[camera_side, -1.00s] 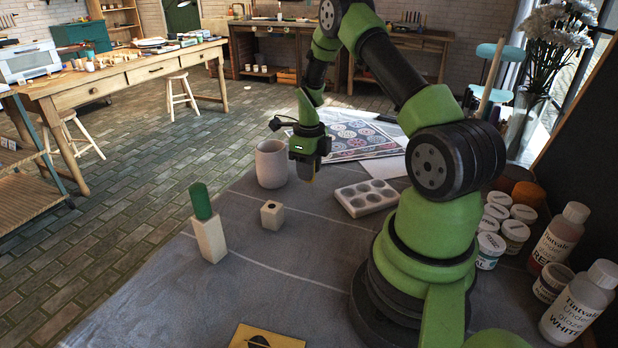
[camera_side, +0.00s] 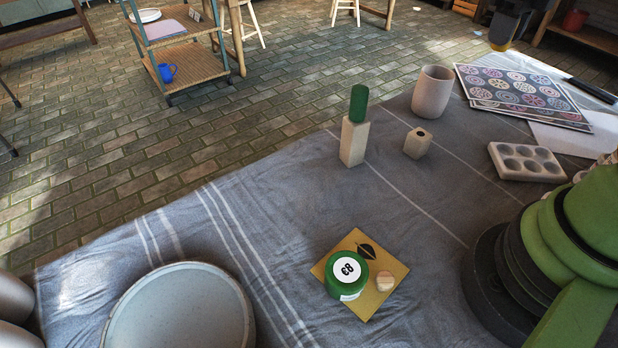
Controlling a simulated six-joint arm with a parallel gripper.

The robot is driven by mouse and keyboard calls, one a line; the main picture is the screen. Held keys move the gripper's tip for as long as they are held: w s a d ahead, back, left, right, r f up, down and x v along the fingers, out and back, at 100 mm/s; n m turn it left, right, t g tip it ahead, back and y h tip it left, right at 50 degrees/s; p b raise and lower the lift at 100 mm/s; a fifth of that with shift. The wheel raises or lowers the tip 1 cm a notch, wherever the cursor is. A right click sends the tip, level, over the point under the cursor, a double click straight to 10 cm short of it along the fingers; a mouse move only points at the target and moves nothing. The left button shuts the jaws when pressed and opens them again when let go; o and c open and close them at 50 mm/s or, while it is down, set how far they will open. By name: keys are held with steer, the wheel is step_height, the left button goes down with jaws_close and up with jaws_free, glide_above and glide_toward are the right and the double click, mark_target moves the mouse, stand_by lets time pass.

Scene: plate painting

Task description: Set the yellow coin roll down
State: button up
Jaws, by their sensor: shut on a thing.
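My gripper (camera_side: 507,26) is at the top right, seen only in part, with its jaws pointing down. It is shut on the yellow coin roll (camera_side: 500,46). Only a small yellow end of the roll shows below the dark jaws. The gripper appears in front of the floor, beyond the patterned sheets, and looks clear of the table. The roll's height over the cloth is hard to judge.
A green roll (camera_side: 359,103) stands on a tall block (camera_side: 353,142). Nearby are a holed block (camera_side: 417,143), a cup (camera_side: 433,93), a palette (camera_side: 525,163) and patterned sheets (camera_side: 515,92). A green pot (camera_side: 346,275) sits on a yellow card (camera_side: 393,267). A plate (camera_side: 180,308) lies lower left.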

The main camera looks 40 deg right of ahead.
steer(key=shift+w+a+r+n, duration=0.15)
steer(key=shift+a+r, duration=0.05)
steer(key=shift+r, duration=0.3)
steer(key=shift+w+a+r+n, duration=0.15)
steer(key=shift+r, duration=0.35)
steer(key=w+a+n, duration=0.4)
steer(key=a+n, duration=0.1)
steer(key=a, duration=0.4)
steer(key=w+a+n, duration=0.4)
steer(key=a, duration=0.5)
steer(key=shift+n, duration=0.4)
steer(key=a+n, duration=0.2)
steer(key=a, duration=0.1)
steer(key=a+n, duration=0.1)
steer(key=a, duration=0.3)
steer(key=a+n, duration=0.2)
steer(key=a, duration=0.2)
steer(key=shift+s+f+n, duration=0.1)
steer(key=shift+n, duration=0.2)
jaws_close()
jaws_free()
steer(key=s+a+n, duration=0.2)
steer(key=a+n, duration=0.2)
steer(key=a, duration=0.4)
steer(key=shift+s+a+n, duration=0.3)
steer(key=shift+a, duration=0.05)
glide_above(307, 195)
step_height(307, 195, down, 17)
steer(key=shift+r, duration=0.2)
steer(key=shift+f, duration=2.2)
